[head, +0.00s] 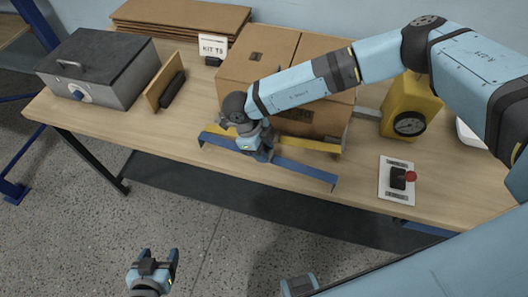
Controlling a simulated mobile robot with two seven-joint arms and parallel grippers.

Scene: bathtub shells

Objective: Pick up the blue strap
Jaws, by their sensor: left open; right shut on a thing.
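The blue strap (308,173) is a long thin bar at the table's front edge, in front of a cardboard box. My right gripper (262,157) reaches down from the right and is shut on the blue strap near its middle. The gripper hides that part of the strap. I cannot tell whether the strap is clear of the table. A yellow strap (318,146) lies just behind it, against the box, partly hidden by my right gripper. My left gripper (154,258) is open and empty over the floor at the lower left, away from the table.
The cardboard box (258,62) stands close behind the straps. A grey metal case (95,70) is at the left, with a brown panel and black handle (168,85) beside it. A yellow device (411,100) and a white card with a red-knobbed switch (396,185) are at the right.

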